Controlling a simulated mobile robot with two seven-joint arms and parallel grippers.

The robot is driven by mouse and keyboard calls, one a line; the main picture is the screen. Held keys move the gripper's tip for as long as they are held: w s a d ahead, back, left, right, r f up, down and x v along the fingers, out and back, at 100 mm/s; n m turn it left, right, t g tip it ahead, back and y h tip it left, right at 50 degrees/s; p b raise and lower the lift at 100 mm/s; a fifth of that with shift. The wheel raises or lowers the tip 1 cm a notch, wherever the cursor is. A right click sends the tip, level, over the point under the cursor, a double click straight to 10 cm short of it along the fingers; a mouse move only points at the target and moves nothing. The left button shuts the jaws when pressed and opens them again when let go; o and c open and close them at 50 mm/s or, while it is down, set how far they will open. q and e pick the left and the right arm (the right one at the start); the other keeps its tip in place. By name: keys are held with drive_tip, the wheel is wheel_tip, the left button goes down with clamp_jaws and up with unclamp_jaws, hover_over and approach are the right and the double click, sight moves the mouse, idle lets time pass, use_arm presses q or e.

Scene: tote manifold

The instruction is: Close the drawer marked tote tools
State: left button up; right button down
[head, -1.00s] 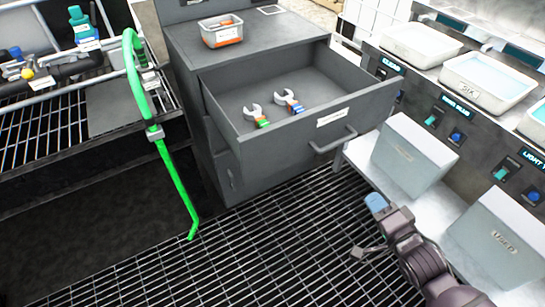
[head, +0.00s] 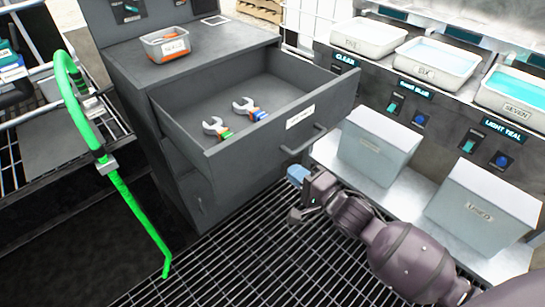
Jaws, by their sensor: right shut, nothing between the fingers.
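The grey drawer (head: 245,148) is pulled out of the dark grey cabinet (head: 180,190). A white label (head: 300,117) with text too small to read and a bar handle (head: 305,139) are on its front. Two wrenches, one with a green and orange end (head: 217,127) and one with a blue and orange end (head: 249,108), lie inside. My right gripper (head: 293,195) is shut and empty, below and in front of the handle, apart from it. My left gripper is not in view.
A clear bin (head: 166,45) sits on the cabinet top. A green hose (head: 125,190) hangs at left. Two grey boxes (head: 378,145) (head: 482,205) stand on a low shelf at right, beneath several trays (head: 437,62). The grating floor (head: 250,265) before the drawer is clear.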

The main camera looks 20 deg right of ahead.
sight(267, 152)
drive_tip(key=b+x, duration=0.1)
drive_tip(key=x, duration=0.5)
drive_tip(key=shift+w+a+f, duration=0.1)
drive_tip(key=shift+w+f, duration=0.05)
drive_tip(key=shift+w, duration=0.25)
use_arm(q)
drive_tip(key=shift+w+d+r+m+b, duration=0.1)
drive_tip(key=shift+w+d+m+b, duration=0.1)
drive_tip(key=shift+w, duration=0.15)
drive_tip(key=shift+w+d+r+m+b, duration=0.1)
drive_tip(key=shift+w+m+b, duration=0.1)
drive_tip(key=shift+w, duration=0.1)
use_arm(e)
drive_tip(key=shift+w+a, duration=0.2)
drive_tip(key=shift+w, duration=0.3)
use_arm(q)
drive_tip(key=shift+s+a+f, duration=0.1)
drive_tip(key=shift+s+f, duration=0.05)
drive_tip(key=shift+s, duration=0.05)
